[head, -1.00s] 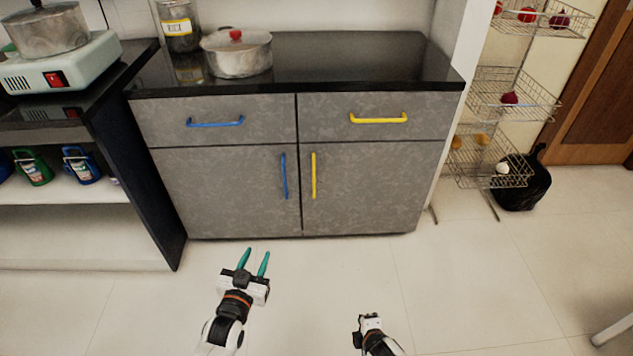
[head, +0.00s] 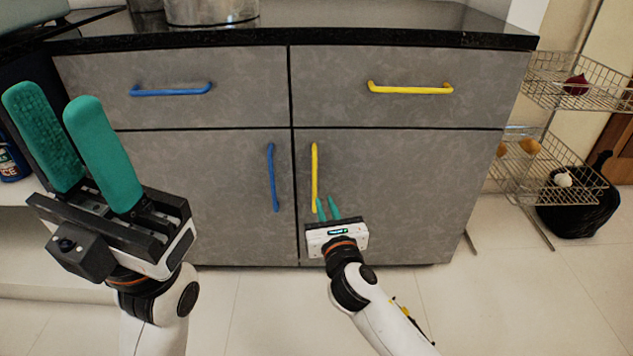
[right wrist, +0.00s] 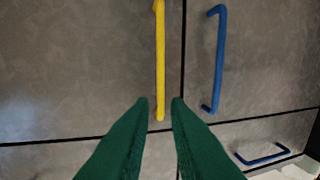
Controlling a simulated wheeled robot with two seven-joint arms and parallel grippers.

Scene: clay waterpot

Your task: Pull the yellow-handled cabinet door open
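The yellow-handled cabinet door (head: 410,185) is the lower right door of the grey cabinet, and it is closed. Its upright yellow handle (head: 315,170) is near the door's left edge. My right gripper (head: 327,204) is open with its green fingertips near the handle's lower part. In the right wrist view the yellow handle (right wrist: 160,60) lines up with the gap between the fingers (right wrist: 162,101); I cannot tell whether they touch it. My left gripper (head: 54,98) is open and empty, raised large at the left.
A blue upright handle (head: 272,178) is on the left door, close beside the yellow one. Drawers with blue (head: 170,90) and yellow (head: 410,88) handles are above. A wire rack (head: 560,160) and black bag (head: 580,205) stand right. Floor below is clear.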

